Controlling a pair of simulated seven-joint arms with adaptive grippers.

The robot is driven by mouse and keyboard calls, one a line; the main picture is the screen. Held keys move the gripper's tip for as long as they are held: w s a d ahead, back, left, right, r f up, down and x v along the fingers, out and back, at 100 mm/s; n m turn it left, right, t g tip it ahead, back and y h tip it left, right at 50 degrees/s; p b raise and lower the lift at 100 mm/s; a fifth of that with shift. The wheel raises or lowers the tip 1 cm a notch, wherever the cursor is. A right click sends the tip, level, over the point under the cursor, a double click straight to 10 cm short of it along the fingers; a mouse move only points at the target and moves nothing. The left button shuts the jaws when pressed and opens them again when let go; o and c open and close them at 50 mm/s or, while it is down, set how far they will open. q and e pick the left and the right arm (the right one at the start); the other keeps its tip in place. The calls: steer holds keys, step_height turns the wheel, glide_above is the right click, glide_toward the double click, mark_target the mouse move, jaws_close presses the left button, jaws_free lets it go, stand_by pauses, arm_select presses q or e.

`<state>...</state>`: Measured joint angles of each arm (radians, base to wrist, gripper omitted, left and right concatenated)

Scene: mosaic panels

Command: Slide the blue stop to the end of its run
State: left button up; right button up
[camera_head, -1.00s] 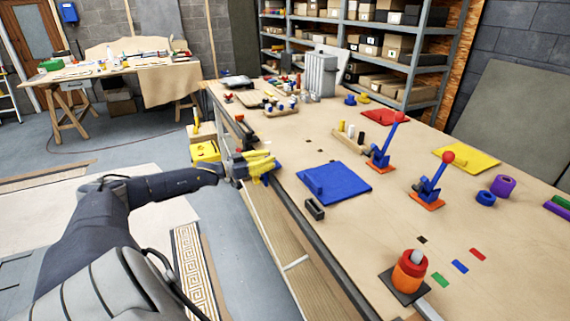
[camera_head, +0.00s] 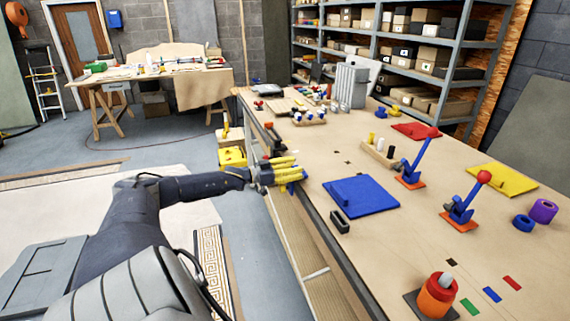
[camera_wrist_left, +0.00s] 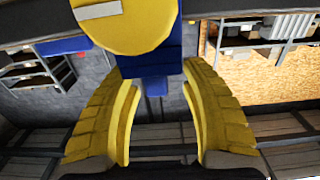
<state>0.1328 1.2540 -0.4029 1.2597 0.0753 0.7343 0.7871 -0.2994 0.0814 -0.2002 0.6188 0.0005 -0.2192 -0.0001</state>
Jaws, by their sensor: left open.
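My left gripper (camera_head: 290,172), with yellow fingers, is at the workbench's left edge in the head view. Its fingers stand open and apart in the wrist view (camera_wrist_left: 160,95). A small blue piece, probably the blue stop (camera_head: 291,187), shows by the fingertips at the bench edge, partly hidden by the fingers. In the wrist view a blue block (camera_wrist_left: 153,66) shows just beyond and between the fingers, with a large yellow round part in front of it. I cannot tell whether the fingers touch it. The stop's run and its end are not clear. My right gripper is not in view.
A flat blue panel (camera_head: 366,196) with a raised blue piece and a small black block (camera_head: 340,221) lie right of the gripper. Two red-knobbed levers (camera_head: 460,207) stand farther right. An orange round part (camera_head: 437,297) is at the front. The floor left of the bench is open.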

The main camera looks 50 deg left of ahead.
arm_select(q)
steer(key=shift+v, duration=0.85)
steer(key=v, duration=1)
stand_by(0.7)
